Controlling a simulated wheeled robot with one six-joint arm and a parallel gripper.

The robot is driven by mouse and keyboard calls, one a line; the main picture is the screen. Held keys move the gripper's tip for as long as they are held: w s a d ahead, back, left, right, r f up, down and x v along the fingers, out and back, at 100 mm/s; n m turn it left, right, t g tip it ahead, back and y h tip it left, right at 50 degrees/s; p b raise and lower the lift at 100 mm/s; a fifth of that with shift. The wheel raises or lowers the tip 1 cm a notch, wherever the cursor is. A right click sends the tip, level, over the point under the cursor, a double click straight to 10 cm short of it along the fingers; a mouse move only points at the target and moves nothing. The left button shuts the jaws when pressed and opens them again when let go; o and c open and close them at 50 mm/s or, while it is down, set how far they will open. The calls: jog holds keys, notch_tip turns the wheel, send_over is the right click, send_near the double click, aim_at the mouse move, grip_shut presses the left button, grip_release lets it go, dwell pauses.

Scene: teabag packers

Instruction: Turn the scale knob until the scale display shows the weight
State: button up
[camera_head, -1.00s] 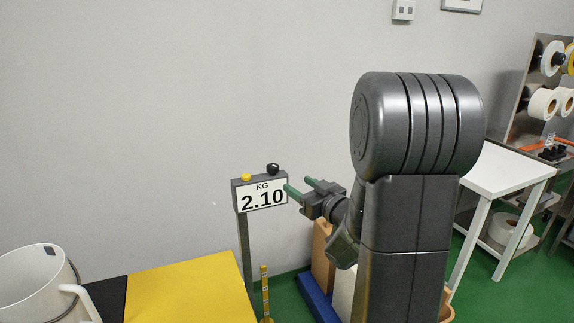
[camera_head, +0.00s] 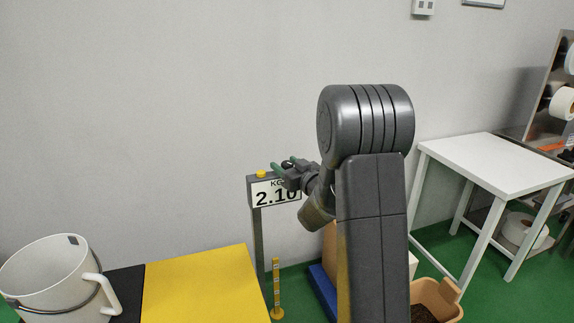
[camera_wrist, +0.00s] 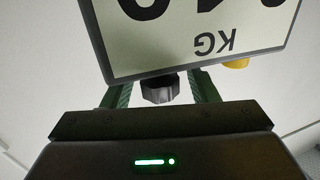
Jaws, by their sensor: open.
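The scale display (camera_head: 262,196) stands on a grey post and reads KG 2.10, its right end partly hidden by my gripper in the head view. It shows upside down in the wrist view (camera_wrist: 180,53). A black knob (camera_wrist: 160,88) sits at the edge of the display housing. My gripper (camera_wrist: 160,84) is open, with one green finger on each side of the knob; gaps show between knob and fingers. In the head view, my gripper (camera_head: 284,166) is at the top right of the display. A yellow button (camera_head: 261,174) is on the housing's top left; it also shows in the wrist view (camera_wrist: 236,64).
A white pitcher (camera_head: 45,280) stands at the lower left beside a yellow surface (camera_head: 200,287). A yellow post (camera_head: 277,285) stands near the scale's post. A white table (camera_head: 490,163) is at the right. The wall behind the scale is bare.

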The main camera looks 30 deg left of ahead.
jog(key=shift+c, duration=0.3)
jog(key=c, duration=0.9)
jog(key=shift+n+g, duration=0.3)
jog(key=shift+g, duration=0.2)
jog(key=n+g, duration=0.2)
jog(key=g, duration=0.1)
jog(key=n+g+y+p, duration=0.1)
jog(key=g, duration=0.1)
jog(key=shift+w+d+n+g+y, duration=0.1)
jog(key=shift+n+g+y, duration=0.2)
jog(key=shift+n+g, duration=0.1)
jog(key=shift+n+g+h+p, duration=0.25)
jog(key=shift+n+g+p, duration=0.3)
jog(key=shift+n+g, duration=0.85)
jog(key=shift+n+g+h+p, duration=0.25)
jog(key=shift+n+g+p, duration=0.4)
jog(key=shift+g, duration=1.35)
jog(key=shift+n, duration=0.25)
jog(key=o, duration=1)
jog(key=shift+c, duration=0.2)
